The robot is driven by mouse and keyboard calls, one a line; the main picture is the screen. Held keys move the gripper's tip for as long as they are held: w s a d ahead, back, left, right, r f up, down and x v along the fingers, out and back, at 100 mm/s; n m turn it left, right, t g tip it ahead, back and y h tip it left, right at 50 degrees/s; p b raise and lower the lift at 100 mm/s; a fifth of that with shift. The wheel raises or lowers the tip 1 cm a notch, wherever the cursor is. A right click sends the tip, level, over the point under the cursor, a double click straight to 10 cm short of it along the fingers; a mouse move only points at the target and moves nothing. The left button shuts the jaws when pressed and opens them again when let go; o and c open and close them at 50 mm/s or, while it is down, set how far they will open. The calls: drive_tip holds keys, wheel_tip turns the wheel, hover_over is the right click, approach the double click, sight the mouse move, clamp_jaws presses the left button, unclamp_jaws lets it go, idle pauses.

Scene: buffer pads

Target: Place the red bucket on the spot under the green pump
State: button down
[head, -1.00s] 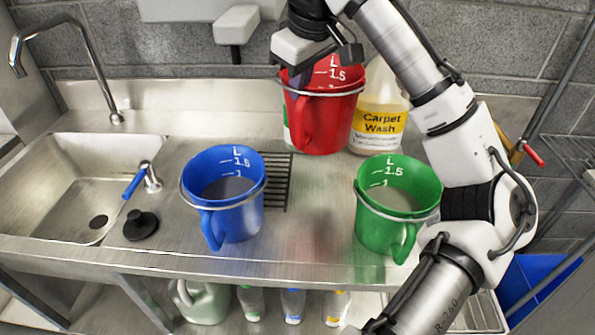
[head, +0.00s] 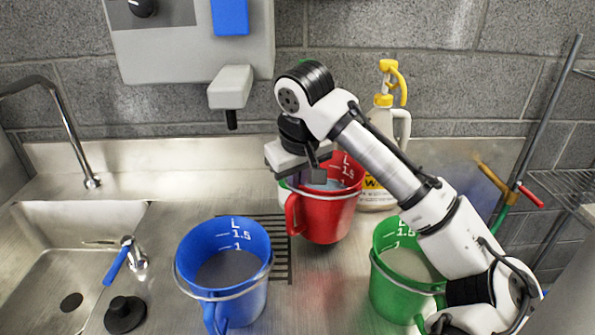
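The red bucket (head: 322,220) is upright near the middle of the steel counter, its handle toward the left front. Something light shows inside it. My gripper (head: 315,175) reaches down at the bucket's back-left rim and appears closed on it; the fingertips are partly hidden. I cannot tell whether the bucket's base touches the counter.
The blue bucket (head: 226,290) stands at the front left, the green bucket (head: 395,292) at the front right under my arm. A yellow-topped Carpet Wash bottle (head: 388,130) stands behind the red bucket. A black grate (head: 275,262) and a sink (head: 50,225) lie to the left.

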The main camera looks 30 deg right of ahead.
drive_tip(key=shift+f, duration=2.25)
drive_tip(key=c, duration=2.1)
unclamp_jaws()
drive_tip(key=shift+f, duration=0.25)
drive_tip(key=o, duration=0.5)
drive_tip(key=shift+r, duration=0.1)
drive_tip(key=shift+c, duration=0.2)
drive_tip(key=b+v, duration=0.1)
drive_tip(key=v, duration=1.1)
drive_tip(key=shift+a+r, duration=0.1)
drive_tip(key=shift+r, duration=0.05)
